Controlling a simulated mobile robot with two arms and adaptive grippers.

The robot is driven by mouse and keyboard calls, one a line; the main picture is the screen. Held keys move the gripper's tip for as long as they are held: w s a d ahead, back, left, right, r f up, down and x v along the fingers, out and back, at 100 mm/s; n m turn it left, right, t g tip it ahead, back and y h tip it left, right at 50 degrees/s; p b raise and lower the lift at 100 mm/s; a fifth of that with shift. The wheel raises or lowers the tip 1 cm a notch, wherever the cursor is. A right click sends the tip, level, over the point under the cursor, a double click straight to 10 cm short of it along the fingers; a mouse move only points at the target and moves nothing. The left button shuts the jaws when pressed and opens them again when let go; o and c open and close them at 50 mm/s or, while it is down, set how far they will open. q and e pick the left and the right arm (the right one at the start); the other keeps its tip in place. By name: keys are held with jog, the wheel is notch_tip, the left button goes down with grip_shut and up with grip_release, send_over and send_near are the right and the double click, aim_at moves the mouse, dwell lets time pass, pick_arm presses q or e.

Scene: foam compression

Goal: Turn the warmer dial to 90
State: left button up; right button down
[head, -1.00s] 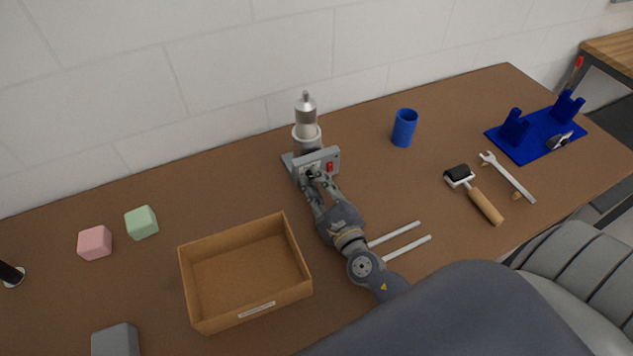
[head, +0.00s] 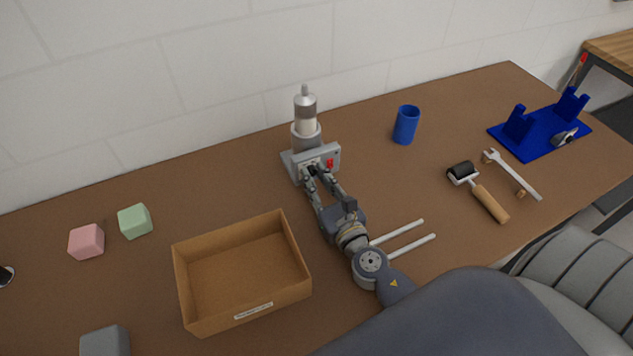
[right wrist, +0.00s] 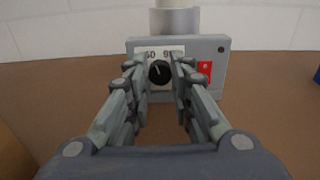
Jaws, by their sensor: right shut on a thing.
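The warmer (head: 318,158) is a grey box with a bottle-like metal and white cylinder (head: 305,122) standing on it, at the back middle of the table. Its round black dial (right wrist: 159,72) is on the front panel, between partly covered numbers that look like 60 at left and 90 at right. A pale mark on the dial points up, slightly left. My right gripper (head: 311,171) reaches the panel from the front. In the right wrist view its fingers (right wrist: 160,74) are at either side of the dial, shut on it. My left gripper is out of view.
A red switch (right wrist: 204,71) is just right of the dial. An open cardboard box (head: 180,275) stands front left of my right arm, and two white rods (head: 405,240) lie right of it. A blue cup (head: 406,125) stands right of the warmer.

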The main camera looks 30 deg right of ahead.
jog(key=m+b, duration=0.1)
jog(key=m, duration=0.3)
jog(key=shift+f+m, duration=0.1)
jog(key=shift+m, duration=0.3)
jog(key=shift+d+m+b, duration=0.1)
jog(key=shift+m+b, duration=0.6)
jog(key=shift+m, duration=1.5)
jog(key=c, duration=1.4)
grip_release()
notch_tip(320, 180, up, 10)
jog(key=shift+r, duration=0.1)
